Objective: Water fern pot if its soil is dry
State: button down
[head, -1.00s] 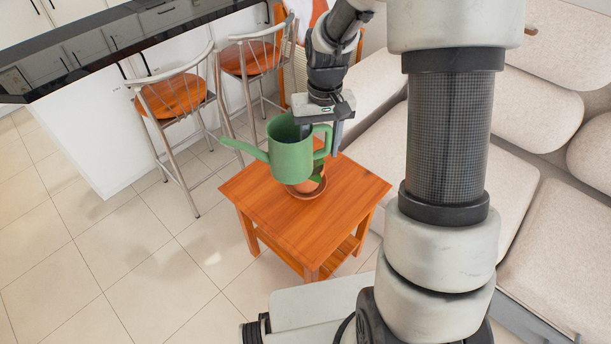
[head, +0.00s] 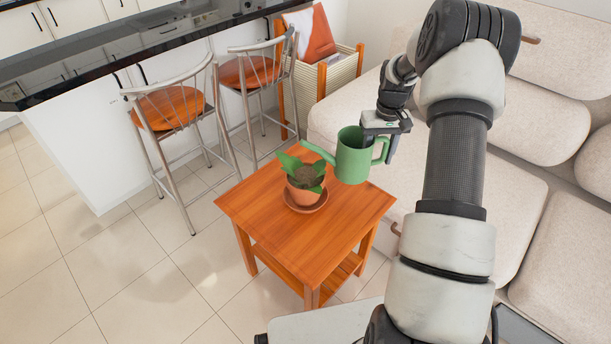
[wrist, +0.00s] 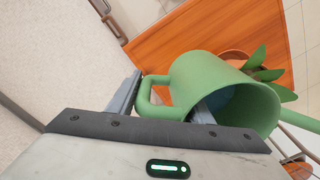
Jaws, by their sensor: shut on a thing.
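The plant has broad green leaves in a terracotta pot (head: 304,194), which stands on a saucer (head: 311,209) on the wooden table (head: 262,222). A brown patch of soil (head: 308,173) shows among the leaves; I cannot tell whether it is dry. My gripper (head: 378,146) is shut on the handle of a green watering can (head: 354,163). The can is held in the air right of the plant, its spout pointing left towards the leaves. In the wrist view the can (wrist: 205,77) partly hides the pot and leaves (wrist: 258,75). No pouring water is visible.
A beige sofa (head: 455,170) lies close to the right and behind the table. Two bar stools (head: 168,108) stand at the left by the white counter (head: 88,150). A slatted basket (head: 340,78) stands at the back. The table's front half is clear.

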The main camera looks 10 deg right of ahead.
jog(key=s+d+f, duration=0.1)
jog(key=d+f, duration=0.9)
jog(key=d, duration=0.1)
jog(key=shift+d+f+m, duration=0.25)
jog(key=shift+f+m, duration=0.05)
jog(key=shift+f, duration=0.05)
jog(key=shift+s+r, duration=0.1)
notch_tip(320, 180, up, 7)
jog(key=a+h+p, duration=0.2)
jog(key=h+p, duration=0.1)
jog(key=shift+a+g+h+p, duration=0.2)
jog(key=shift+g+h+p, duration=0.1)
jog(key=shift+h+p, duration=0.1)
jog(key=shift+w+a+r+h+p, duration=0.2)
jog(key=shift+a+r+h, duration=0.35)
jog(key=shift+r, duration=0.35)
jog(key=shift+w+a+r+h+p, duration=0.15)
jog(key=shift+a+r+h, duration=0.35)
jog(key=shift+r, duration=0.4)
dwell(2.1)
jog(key=d+f+y+b, duration=0.4)
jog(key=f+y, duration=0.2)
jog(key=f, duration=0.4)
jog(key=shift+s+d+f, duration=0.25)
jog(key=shift+s+f, duration=0.1)
jog(key=shift+f, duration=0.05)
